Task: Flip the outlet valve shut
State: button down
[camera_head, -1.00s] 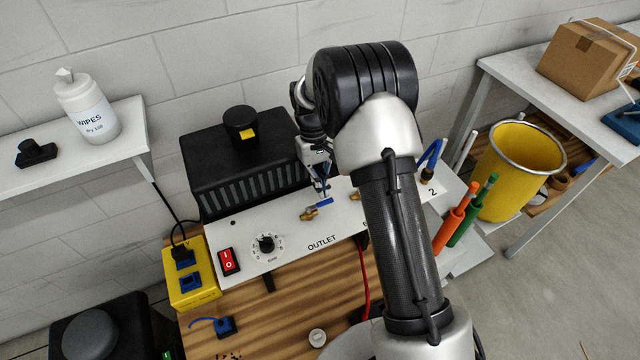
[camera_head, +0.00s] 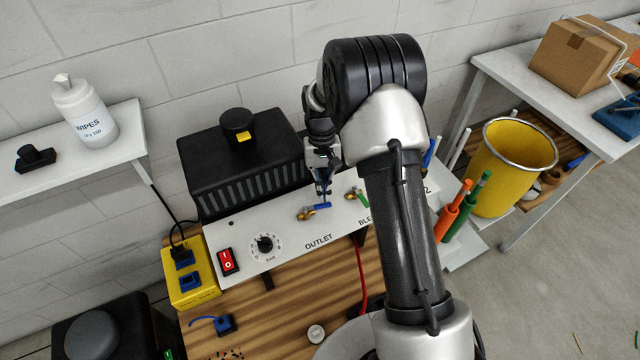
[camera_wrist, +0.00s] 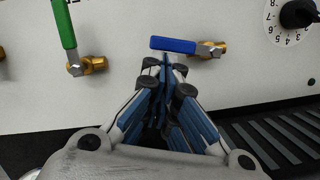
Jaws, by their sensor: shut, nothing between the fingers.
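The outlet valve (camera_head: 307,213) is a brass fitting with a blue lever on the white panel, above the printed word OUTLET. Its lever points right in the head view. In the wrist view the blue lever (camera_wrist: 172,45) lies nearly level, with the brass body (camera_wrist: 211,51) at its right. My gripper (camera_head: 327,200) is shut and empty, its tips at the lever's free end. In the wrist view the closed fingertips (camera_wrist: 165,62) are just below the lever; I cannot tell whether they touch it.
A green-handled valve (camera_head: 360,197) stands close to the right, partly hidden by my arm. A dial (camera_head: 265,244) and a red switch (camera_head: 228,261) are on the panel's left. A black vented box (camera_head: 240,155) stands behind the panel.

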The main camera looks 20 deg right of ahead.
aim_at(330, 205)
jog(key=s+m, duration=0.1)
jog(key=m+p, duration=0.1)
jog(key=m, duration=0.1)
jog(key=shift+s+d+r+y, duration=0.15)
jog(key=shift+s+d+y, duration=0.15)
jog(key=shift+s+d, duration=0.05)
jog(key=s+m, duration=0.1)
jog(key=s+m+p, duration=0.1)
jog(key=m, duration=0.1)
jog(key=shift+d+m+t+y+p, duration=0.15)
jog(key=shift+m+t+y+p, duration=0.15)
jog(key=shift+y, duration=0.1)
jog(key=m, duration=0.1)
jog(key=s+m, duration=0.1)
jog(key=s+m+p, duration=0.1)
jog(key=shift+a+m+t+y, duration=0.25)
jog(key=shift+m+t+y, duration=0.05)
jog(key=shift+t, duration=0.1)
jog(key=shift+s+a+m, duration=0.2)
jog(key=shift+s+m, duration=0.25)
jog(key=shift+m, duration=0.45)
jog(key=shift+w+a+p, duration=0.35)
jog(key=shift+w+a, duration=0.2)
jog(key=shift+a, duration=0.1)
